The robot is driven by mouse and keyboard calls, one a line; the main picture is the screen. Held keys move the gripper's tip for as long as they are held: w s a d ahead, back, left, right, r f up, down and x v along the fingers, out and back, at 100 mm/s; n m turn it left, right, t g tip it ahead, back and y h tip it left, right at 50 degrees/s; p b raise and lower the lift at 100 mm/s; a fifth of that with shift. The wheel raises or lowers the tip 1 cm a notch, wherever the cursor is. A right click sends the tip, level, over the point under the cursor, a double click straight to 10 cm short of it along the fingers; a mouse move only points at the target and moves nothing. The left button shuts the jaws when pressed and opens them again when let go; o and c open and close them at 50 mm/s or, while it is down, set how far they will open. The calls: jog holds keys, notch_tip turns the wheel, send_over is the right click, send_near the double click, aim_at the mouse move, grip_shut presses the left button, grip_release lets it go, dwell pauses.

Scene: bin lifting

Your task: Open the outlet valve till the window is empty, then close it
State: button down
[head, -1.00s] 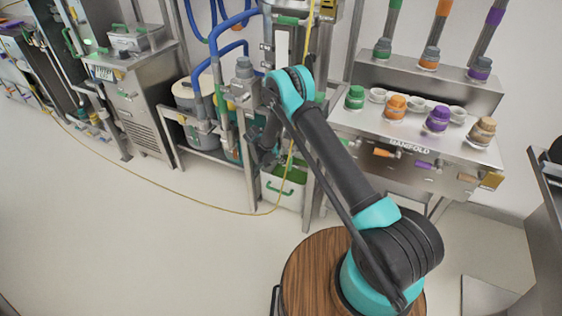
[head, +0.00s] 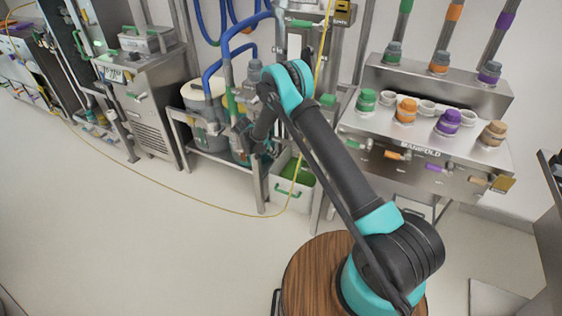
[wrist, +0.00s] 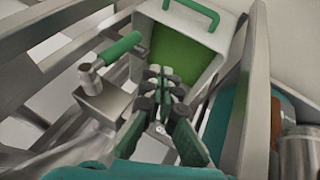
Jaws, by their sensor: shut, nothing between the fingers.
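In the wrist view a valve with a green bar handle (wrist: 118,48) and a metal stem stands on a steel block (wrist: 102,97), left of my gripper. I take it for the outlet valve, but cannot be sure. My gripper (wrist: 162,78) is shut and empty, over a white bin (wrist: 218,68) with green contents, apart from the handle. In the head view my gripper (head: 262,148) is small and dark in front of the steel frame, and the white bin (head: 278,197) stands below it. I cannot make out the window; my arm covers part of the frame.
A steel manifold (head: 420,160) with coloured caps and handles stands to the right. Blue hoses and tanks (head: 203,100) are behind, to the left. A yellow cable (head: 180,191) runs over the floor. Steel rails (wrist: 50,75) lie close left of my gripper. The left floor is clear.

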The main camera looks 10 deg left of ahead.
aim_at(300, 162)
jog(key=w+d+f, duration=0.1)
jog(key=d+f, duration=0.4)
jog(key=d, duration=0.2)
jog(key=shift+d, duration=0.4)
dwell(0.5)
jog(key=shift+s+d+f, duration=0.15)
jog(key=shift+d, duration=0.55)
